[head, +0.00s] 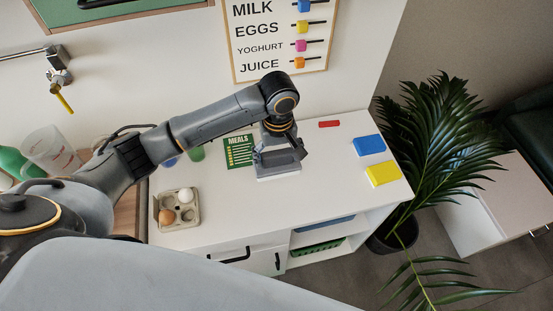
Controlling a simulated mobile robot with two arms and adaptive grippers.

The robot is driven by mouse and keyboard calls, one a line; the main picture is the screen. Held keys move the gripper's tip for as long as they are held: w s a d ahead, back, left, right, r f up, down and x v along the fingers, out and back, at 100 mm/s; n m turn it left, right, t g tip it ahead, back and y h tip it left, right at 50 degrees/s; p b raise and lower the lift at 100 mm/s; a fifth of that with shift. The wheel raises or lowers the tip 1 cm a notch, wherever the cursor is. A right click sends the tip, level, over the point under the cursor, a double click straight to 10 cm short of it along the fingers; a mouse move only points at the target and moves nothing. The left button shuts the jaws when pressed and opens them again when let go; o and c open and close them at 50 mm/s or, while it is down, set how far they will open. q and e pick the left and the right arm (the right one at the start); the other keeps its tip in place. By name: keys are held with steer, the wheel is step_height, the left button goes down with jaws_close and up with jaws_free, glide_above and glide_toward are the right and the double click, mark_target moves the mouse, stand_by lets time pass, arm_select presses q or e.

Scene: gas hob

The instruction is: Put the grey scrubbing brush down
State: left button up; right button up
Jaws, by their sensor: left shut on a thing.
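My left gripper (280,152) points down over the white counter (225,213), to the right of the green meals card. It is shut on the grey scrubbing brush (279,167), whose pale lower side shows at the bottom. The brush is low, at or just above the counter top; I cannot tell if it touches. The gripper and wrist hide part of the brush. My right gripper is not in view.
An egg carton (178,222) with eggs stands at the left front. The meals card (239,151) lies left of the brush. Blue (369,145) and yellow (383,173) blocks and a small red one (329,124) lie to the right. The counter between is clear. A plant (440,140) stands beyond.

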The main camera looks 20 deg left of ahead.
mark_target(276, 162)
arm_select(q)
steer(key=w+f, duration=0.1)
steer(key=w+a+f, duration=0.1)
steer(key=f, duration=0.1)
steer(key=w+f, duration=0.1)
steer(key=shift+w+a+f, duration=0.15)
steer(key=shift+a+f, duration=0.1)
steer(key=shift+f, duration=0.05)
steer(key=shift+f+p, duration=0.3)
steer(key=shift+f, duration=1.25)
steer(key=shift+f, duration=0.1)
steer(key=o, duration=1.3)
